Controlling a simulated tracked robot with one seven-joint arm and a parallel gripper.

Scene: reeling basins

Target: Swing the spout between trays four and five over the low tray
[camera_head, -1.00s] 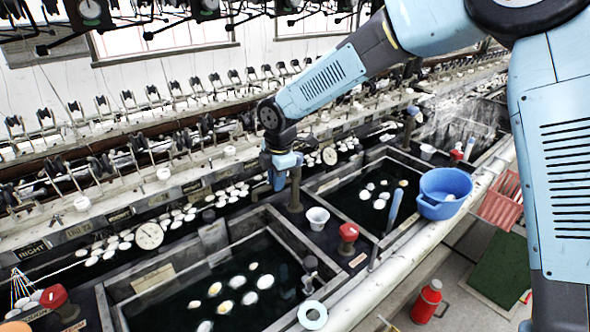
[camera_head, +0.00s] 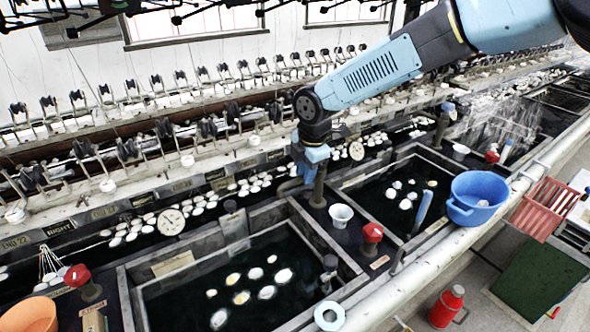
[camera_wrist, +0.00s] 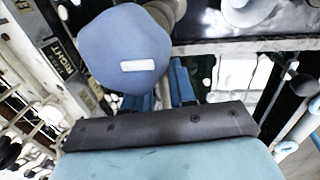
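A dark upright post (camera_head: 319,188) stands on the divider between the near-left basin (camera_head: 290,215) and the basin to its right (camera_head: 385,165). A grey curved pipe (camera_head: 288,187), seemingly the spout, shows left of the post, toward the back. My gripper (camera_head: 311,160) points down at the top of the post, close to it or touching. Its fingertips are partly lost against the post. In the wrist view two blue fingers (camera_wrist: 167,85) show behind a rounded blue-grey part. The gap between them is unclear. Tray numbers and which tray is lower cannot be read.
A white cup (camera_head: 341,215) and a red-topped knob (camera_head: 372,233) stand on the divider near the post. A blue bowl (camera_head: 477,195) rests on the front rail. Reeling bobbins line the back. White cocoons float in both basins.

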